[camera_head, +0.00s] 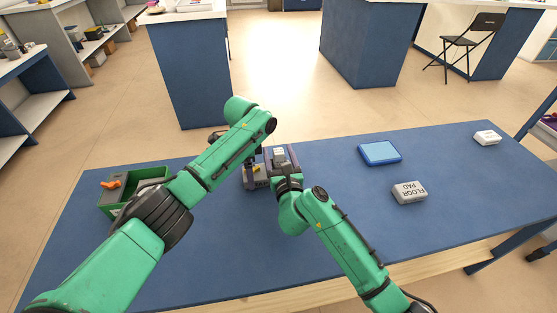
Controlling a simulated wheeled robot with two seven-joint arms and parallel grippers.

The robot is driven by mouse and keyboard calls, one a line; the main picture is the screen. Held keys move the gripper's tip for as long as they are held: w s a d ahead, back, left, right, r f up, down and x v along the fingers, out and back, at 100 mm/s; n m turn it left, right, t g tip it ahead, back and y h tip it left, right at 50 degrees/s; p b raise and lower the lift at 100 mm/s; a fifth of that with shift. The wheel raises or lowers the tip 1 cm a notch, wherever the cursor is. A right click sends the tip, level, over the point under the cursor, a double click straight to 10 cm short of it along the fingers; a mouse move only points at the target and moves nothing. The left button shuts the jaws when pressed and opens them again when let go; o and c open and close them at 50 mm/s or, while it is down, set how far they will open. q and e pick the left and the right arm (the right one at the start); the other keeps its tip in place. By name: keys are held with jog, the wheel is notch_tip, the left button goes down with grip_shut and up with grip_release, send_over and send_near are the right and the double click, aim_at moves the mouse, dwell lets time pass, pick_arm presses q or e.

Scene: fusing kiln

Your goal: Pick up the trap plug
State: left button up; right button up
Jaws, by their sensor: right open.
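My right gripper (281,155) is open over the middle of the blue table, beside and partly over a small grey box with lettering (257,184). A small pale piece (279,152) shows between its fingers; I cannot tell whether they touch it. A small yellow piece (256,169) shows at the grey box, close left of the right gripper. I cannot tell which small piece is the trap plug. My left arm crosses in front of this area, and its gripper is not clearly seen; dark parts show behind the forearm.
A green bin (152,174) with an orange-handled item (112,184) stands at the left. A blue flat pad (380,153), a white floor pad block (409,192) and another white block (486,138) lie to the right. The table's front right is clear.

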aim_at(278, 151)
grip_shut()
notch_tip(278, 151, up, 10)
jog(key=shift+r, duration=0.1)
pick_arm(q)
jog(key=o, duration=1.1)
jog(key=shift+c, duration=0.2)
